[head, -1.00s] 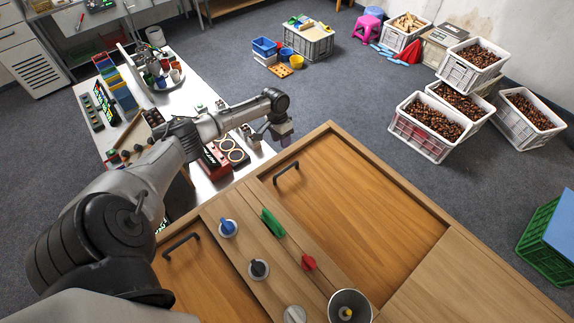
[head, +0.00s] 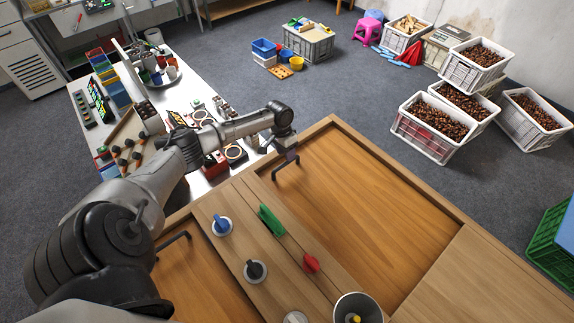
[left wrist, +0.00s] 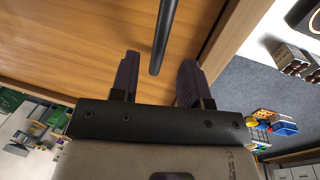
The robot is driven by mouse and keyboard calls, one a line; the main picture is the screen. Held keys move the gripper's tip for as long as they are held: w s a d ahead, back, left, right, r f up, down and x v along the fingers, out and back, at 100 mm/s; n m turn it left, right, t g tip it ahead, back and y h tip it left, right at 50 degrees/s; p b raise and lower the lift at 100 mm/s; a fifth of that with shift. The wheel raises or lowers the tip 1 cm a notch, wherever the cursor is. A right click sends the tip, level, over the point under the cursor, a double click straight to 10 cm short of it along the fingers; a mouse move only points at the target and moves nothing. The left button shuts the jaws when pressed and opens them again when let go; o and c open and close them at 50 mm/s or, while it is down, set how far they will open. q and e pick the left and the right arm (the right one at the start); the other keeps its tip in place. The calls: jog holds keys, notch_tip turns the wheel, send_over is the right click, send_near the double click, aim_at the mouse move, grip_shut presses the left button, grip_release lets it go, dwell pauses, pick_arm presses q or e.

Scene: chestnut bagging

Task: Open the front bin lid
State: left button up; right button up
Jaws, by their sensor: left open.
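The wooden bin top has two orange-brown lids. The larger lid (head: 365,220) lies flat in its frame, with a black bar handle (head: 275,176) near its left edge. My left gripper (head: 291,155) is at this handle, reaching in from the upper left. In the left wrist view, the two dark fingers (left wrist: 157,62) are apart, and the black handle (left wrist: 164,30) shows between them. I cannot tell whether either finger touches it. The second lid (head: 215,280) is flat at the lower left, with its handle (head: 172,240) partly behind my arm. My right gripper is not in view.
Blue (head: 222,225), green (head: 270,221), red (head: 311,263) and dark (head: 255,270) items sit on the strip between the lids, near a metal cup (head: 357,308). A cluttered white table (head: 205,185) stands at left. Crates of chestnuts (head: 432,125) stand on the floor at right.

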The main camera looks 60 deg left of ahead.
pick_arm(q)
jog(key=shift+d+f+b, duration=0.2)
jog(key=shift+f+b, duration=0.45)
jog(key=shift+f, duration=0.3)
jog(key=shift+d+f+b, duration=0.15)
jog(key=shift+f+b, duration=0.45)
jog(key=shift+f, duration=0.3)
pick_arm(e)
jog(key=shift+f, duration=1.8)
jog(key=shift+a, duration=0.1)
pick_arm(q)
grip_shut()
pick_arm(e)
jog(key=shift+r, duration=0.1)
